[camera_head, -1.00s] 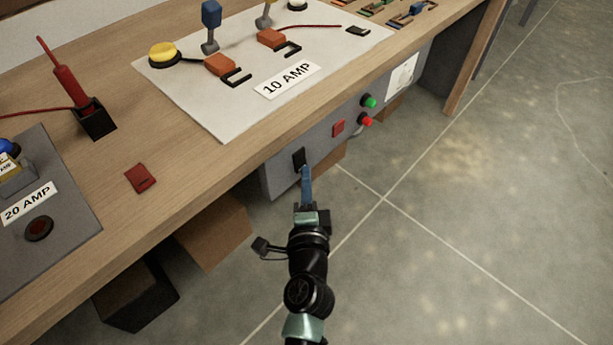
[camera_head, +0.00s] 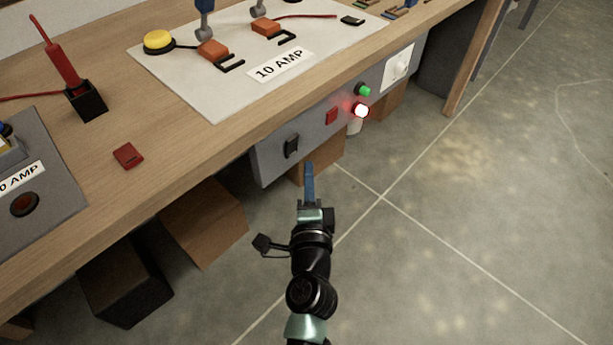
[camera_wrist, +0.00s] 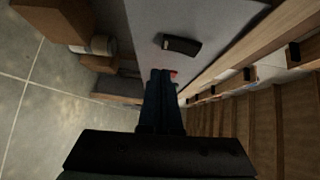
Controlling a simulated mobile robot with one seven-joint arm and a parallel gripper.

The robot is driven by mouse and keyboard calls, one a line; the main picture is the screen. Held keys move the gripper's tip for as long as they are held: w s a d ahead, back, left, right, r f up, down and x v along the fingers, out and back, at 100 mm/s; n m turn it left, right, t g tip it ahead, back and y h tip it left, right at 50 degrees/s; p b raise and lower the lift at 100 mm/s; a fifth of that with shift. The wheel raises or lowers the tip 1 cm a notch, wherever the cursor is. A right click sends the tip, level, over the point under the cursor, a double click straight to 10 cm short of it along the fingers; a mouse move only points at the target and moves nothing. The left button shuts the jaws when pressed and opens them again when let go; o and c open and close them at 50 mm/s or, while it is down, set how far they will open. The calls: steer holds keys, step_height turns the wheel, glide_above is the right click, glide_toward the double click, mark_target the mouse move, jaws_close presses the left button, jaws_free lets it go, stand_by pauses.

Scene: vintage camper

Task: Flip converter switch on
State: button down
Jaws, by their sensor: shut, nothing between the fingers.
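A black rocker switch (camera_head: 291,146) sits on the front of the grey panel (camera_head: 270,165) under the bench top. It also shows in the wrist view (camera_wrist: 181,45). A round red light (camera_head: 361,110) to the right on the same panel is glowing. My gripper (camera_head: 309,166) has its blue fingers shut and empty, in front of the panel, just below and right of the black switch and apart from it. In the wrist view the closed fingertips (camera_wrist: 162,73) lie beside the switch, partly hiding something red behind them.
The panel also carries a green button (camera_head: 364,90), a red square switch (camera_head: 332,116) and a white plate with a knob (camera_head: 398,66). The wooden bench top (camera_head: 190,150) juts over the panel. Cardboard boxes (camera_head: 203,220) stand below. The floor to the right is clear.

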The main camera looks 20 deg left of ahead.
steer(key=b+v, duration=0.2)
steer(key=v, duration=0.8)
steer(key=shift+d+f, duration=0.3)
steer(key=shift+f, duration=0.3)
steer(key=shift+s, duration=0.1)
steer(key=w+d+r+n+t, duration=0.25)
steer(key=r+n, duration=0.25)
steer(key=r, duration=1)
steer(key=w+d+r+n+t, duration=0.1)
steer(key=w+r+n+t, duration=0.3)
steer(key=r, duration=1.1)
steer(key=s+d+r+n+t+h, duration=0.2)
steer(key=s+d+r+h, duration=0.25)
steer(key=r, duration=0.65)
steer(key=s+d+r+n+t+h, duration=0.1)
steer(key=s+d+r+t+h, duration=0.3)
steer(key=r, duration=0.6)
step_height(320, 180, up, 25)
steer(key=g+y+p, duration=0.1)
steer(key=p, duration=2.4)
steer(key=shift+s+d, duration=0.25)
steer(key=shift+s, duration=0.1)
